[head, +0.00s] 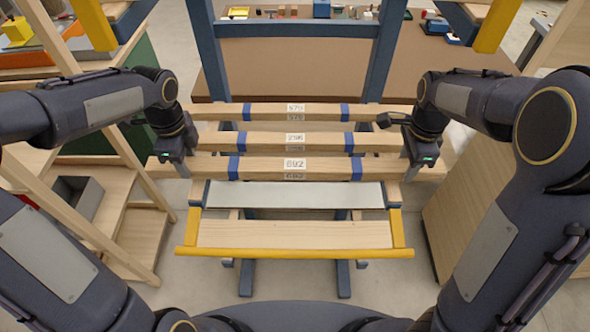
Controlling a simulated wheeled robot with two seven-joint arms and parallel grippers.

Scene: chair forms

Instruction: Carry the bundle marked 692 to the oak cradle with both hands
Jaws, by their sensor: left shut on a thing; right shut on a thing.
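The bundle marked 692 (262,169) is a long stack of pale wood strips with two blue bands and white labels. It lies crosswise in the middle of the head view, nearest of three bundles. My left gripper (176,166) is shut on its left part and my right gripper (414,169) is shut on its right part. Both ends stick out past the grippers. The bundle looks level; I cannot tell whether it touches the support beneath. I cannot tell for sure which wooden piece is the oak cradle.
Two similar bundles, marked 296 (265,139) and 570 (265,111), lie behind. In front is a blue stand with a grey strip (295,195), a wood board (295,234) and a yellow rail (295,253). Wooden shelving (140,240) stands left, a wooden panel (470,215) right.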

